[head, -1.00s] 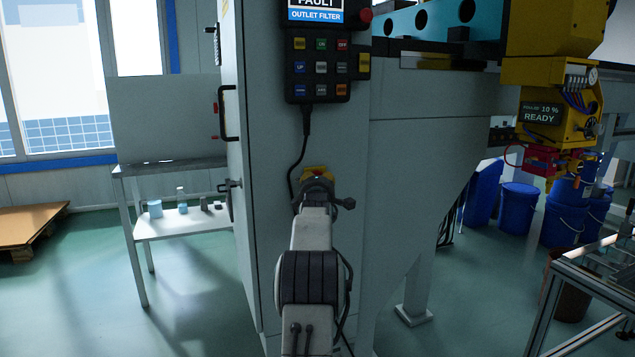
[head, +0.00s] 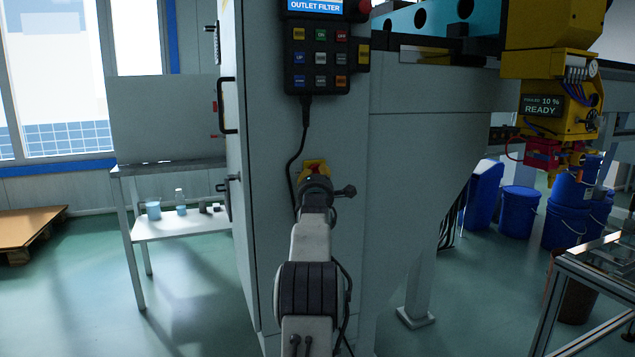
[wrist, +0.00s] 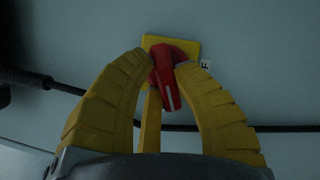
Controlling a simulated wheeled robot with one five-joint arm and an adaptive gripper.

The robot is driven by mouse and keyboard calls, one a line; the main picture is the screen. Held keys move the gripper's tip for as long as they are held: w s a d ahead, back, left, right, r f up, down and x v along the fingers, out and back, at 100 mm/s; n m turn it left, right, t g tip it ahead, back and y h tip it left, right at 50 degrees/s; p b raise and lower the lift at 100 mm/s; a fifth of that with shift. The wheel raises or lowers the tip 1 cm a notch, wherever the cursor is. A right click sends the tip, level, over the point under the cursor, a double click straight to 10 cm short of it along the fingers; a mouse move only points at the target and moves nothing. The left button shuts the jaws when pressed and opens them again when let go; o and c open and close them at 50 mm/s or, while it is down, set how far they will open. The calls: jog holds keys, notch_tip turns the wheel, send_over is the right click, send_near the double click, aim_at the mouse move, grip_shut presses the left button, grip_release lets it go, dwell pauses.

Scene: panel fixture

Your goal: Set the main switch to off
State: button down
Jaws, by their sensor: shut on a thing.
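The main switch is a red handle (wrist: 164,80) on a yellow plate (wrist: 185,47), mounted on the grey cabinet side. In the wrist view the handle looks turned slightly off upright, with a pale line along it. My gripper (wrist: 163,77) has its yellow fingers closed on the handle from both sides. A small label with a dark letter, apparently an F, shows right of the plate.
A control pendant (head: 320,60) hangs on the cabinet (head: 400,150) above the switch. Its black cable (head: 303,135) runs down close by and crosses behind my fingers in the wrist view. A small table (head: 180,224) stands left, blue drums (head: 518,205) right.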

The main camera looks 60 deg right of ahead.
jog(key=shift+w, duration=0.15)
jog(key=c, duration=0.9)
grip_release()
jog(key=shift+c, duration=0.2)
jog(key=v, duration=1.2)
jog(key=shift+r, duration=0.1)
